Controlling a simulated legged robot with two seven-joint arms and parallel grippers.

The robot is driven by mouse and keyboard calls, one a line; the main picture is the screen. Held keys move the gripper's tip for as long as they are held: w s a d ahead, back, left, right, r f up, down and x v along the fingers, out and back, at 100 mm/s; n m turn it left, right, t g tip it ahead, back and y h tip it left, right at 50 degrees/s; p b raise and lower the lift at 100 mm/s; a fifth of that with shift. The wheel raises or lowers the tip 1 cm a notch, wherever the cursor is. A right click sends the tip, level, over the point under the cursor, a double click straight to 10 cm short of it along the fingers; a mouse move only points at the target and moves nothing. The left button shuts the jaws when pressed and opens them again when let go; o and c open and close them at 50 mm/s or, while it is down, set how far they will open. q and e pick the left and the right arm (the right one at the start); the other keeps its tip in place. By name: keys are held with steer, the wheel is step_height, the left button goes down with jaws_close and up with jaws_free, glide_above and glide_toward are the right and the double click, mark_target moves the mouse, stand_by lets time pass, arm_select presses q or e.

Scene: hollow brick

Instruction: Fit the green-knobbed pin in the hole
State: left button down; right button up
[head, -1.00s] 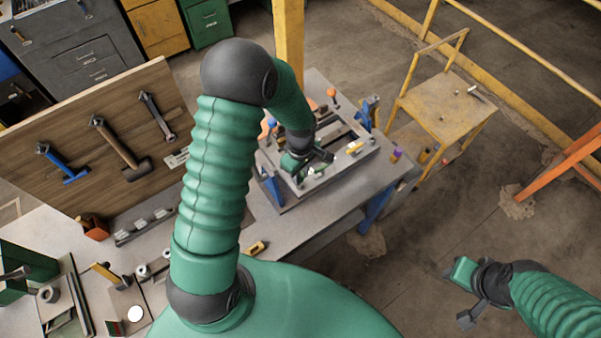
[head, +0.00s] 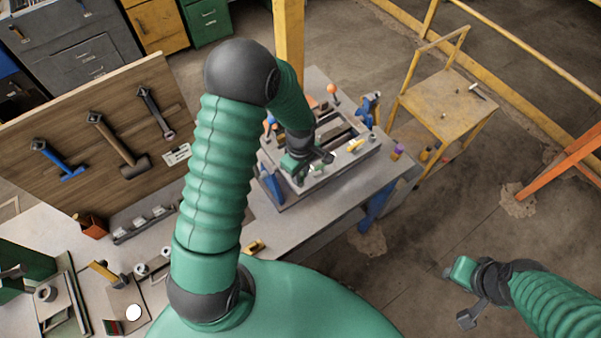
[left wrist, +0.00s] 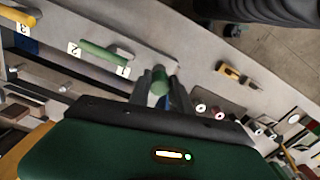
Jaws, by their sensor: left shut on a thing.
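My left gripper (left wrist: 160,92) is shut on a green knob (left wrist: 159,77), which shows between its two fingers in the left wrist view. The pin's shaft below the knob is hidden, so I cannot tell whether it is in a hole. In the head view, my left gripper (head: 311,164) is low over the near side of the grey fixture (head: 340,165) on the bench. The plate beside the gripper has labels 1, 2 and 3, and a green bar (left wrist: 103,53) lies near labels 1 and 2. My right gripper (head: 463,293) is open and empty over the floor.
An orange-knobbed post (head: 333,91) rises at the fixture's back. A blue clamp (head: 370,108) stands at its right end, and a yellow piece (head: 355,145) lies on its top. A yellow-and-black tool (head: 253,246) lies on the bench. A yellow post (head: 289,45) stands behind.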

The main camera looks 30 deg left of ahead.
arm_select(q)
steer(key=shift+f, duration=0.15)
steer(key=c, duration=1.1)
jaws_free()
step_height(320, 180, up, 17)
steer(key=b, duration=0.3)
steer(key=shift+b, duration=0.4)
steer(key=shift+f, duration=0.1)
